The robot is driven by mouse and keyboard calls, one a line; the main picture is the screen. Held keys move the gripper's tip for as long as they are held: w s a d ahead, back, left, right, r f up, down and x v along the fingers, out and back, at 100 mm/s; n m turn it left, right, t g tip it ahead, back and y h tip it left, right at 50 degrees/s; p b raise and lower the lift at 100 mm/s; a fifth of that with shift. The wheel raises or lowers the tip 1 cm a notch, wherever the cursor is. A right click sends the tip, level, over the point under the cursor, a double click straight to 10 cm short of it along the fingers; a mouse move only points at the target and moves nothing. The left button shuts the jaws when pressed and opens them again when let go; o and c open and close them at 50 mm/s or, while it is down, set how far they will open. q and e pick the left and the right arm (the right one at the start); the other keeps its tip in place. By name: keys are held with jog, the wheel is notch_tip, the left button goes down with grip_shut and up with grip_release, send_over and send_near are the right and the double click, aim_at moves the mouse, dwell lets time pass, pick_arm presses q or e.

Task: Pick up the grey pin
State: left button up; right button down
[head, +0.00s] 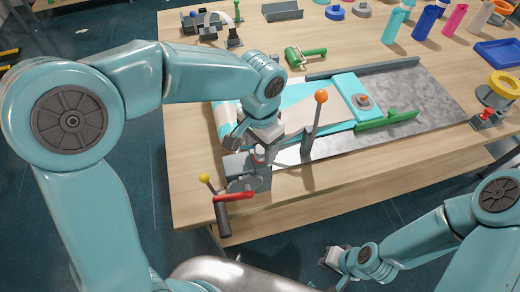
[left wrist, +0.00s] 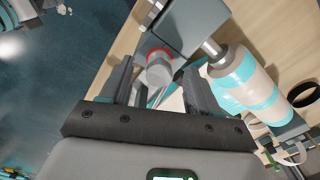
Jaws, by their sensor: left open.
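The grey pin (left wrist: 158,70) shows in the left wrist view as a short grey cylinder with a red ring at its far end, beside a grey block (left wrist: 190,25). My left gripper (left wrist: 160,84) is open, with one finger on each side of the pin; I cannot tell whether they touch it. In the head view my left gripper (head: 261,150) points down at the table's near edge, beside the machine's roll, and mostly hides the pin. My right gripper (head: 335,262) is low in front of the table, away from the pin; its jaws are too small to read.
A lever with an orange knob (head: 321,97) stands just right of my left gripper. A red-and-black crank handle (head: 224,212) and a yellow-knobbed lever (head: 205,179) are at the near edge. A green-handled roller (head: 305,55) lies behind. Bottles (head: 427,20) stand at the back right.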

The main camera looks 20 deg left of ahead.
pick_arm(q)
jog(key=shift+d+f, duration=0.1)
jog(key=shift+f, duration=0.5)
jog(key=shift+s+f, duration=0.1)
jog(key=shift+f, duration=0.25)
jog(key=shift+c, duration=0.5)
jog(key=c, duration=1)
jog(key=shift+r, duration=0.1)
